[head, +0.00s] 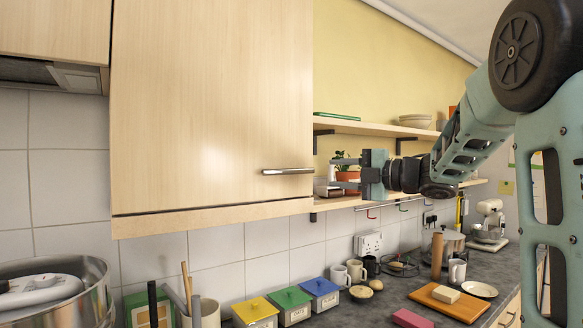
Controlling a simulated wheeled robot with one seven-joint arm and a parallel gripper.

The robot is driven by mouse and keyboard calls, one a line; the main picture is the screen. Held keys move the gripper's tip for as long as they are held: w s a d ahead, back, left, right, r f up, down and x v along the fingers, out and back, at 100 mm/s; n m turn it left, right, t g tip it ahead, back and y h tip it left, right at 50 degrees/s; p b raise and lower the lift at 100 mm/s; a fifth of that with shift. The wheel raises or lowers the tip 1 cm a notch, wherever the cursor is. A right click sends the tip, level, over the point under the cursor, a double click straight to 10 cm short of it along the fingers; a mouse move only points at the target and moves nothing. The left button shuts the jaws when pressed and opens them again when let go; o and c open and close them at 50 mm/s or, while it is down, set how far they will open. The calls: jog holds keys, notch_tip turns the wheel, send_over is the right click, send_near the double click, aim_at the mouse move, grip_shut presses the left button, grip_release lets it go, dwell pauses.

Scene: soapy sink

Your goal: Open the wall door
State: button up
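The wall door (205,100) is a pale wood cupboard front at the upper left. It looks shut, flush over the cupboard's bottom edge. Its metal bar handle (287,171) lies level near the door's lower right corner. My gripper (338,173) is to the right of the handle and points left towards it. Its two fingers are apart, one above the other, with nothing held between them. A gap shows between the fingertips and the handle. The exact depth of my gripper against the door is hard to tell.
Open shelves (375,127) with a potted plant (348,175) and bowls (414,121) are behind my gripper. Below, the counter (385,308) carries several coloured boxes, mugs and a wooden board (447,300). A large metal pot (95,290) is at the lower left.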

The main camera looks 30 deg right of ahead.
aim_at(293, 172)
jog(key=p+x, duration=0.5)
jog(key=x, duration=0.8)
jog(key=shift+w+a, duration=0.2)
jog(key=shift+w, duration=0.15)
grip_shut()
